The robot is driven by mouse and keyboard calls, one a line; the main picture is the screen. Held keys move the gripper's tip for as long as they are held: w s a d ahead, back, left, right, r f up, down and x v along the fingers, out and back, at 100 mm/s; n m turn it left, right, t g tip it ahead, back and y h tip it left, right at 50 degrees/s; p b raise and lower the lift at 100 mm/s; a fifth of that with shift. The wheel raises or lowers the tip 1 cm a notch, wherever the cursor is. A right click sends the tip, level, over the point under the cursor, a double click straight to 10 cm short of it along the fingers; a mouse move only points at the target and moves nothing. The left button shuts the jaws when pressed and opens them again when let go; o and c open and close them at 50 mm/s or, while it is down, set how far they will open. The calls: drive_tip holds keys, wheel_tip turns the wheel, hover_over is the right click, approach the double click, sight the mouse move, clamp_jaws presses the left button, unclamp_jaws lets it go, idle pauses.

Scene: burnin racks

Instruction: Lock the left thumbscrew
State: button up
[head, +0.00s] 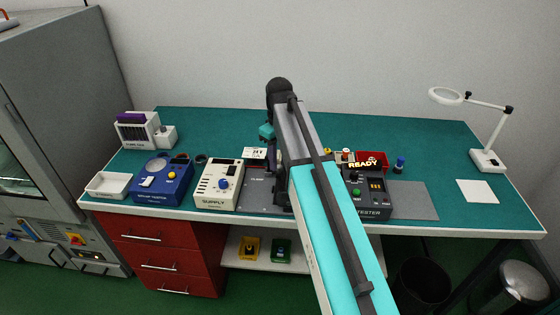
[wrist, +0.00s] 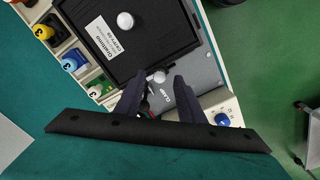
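In the wrist view a black box (wrist: 140,45) with a white printed label carries a white round knob (wrist: 125,20) on its top. A second, smaller white knob (wrist: 159,76) sits at the box's lower edge, beside a grey plate marked CLAMP (wrist: 203,75). My gripper (wrist: 160,80) is open, its two dark fingers apart with the smaller knob between their tips in the picture. I cannot tell whether they touch it. Which knob is the left thumbscrew, and whether it is locked, I cannot tell. In the head view my arm hides the gripper and most of this spot.
A white supply unit (head: 218,186) stands left of the plate, and a blue tester (head: 161,183) further left. The bench's back strip (head: 210,120) is clear.

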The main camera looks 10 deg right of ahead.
drive_tip(key=shift+f, duration=0.85)
clamp_jaws()
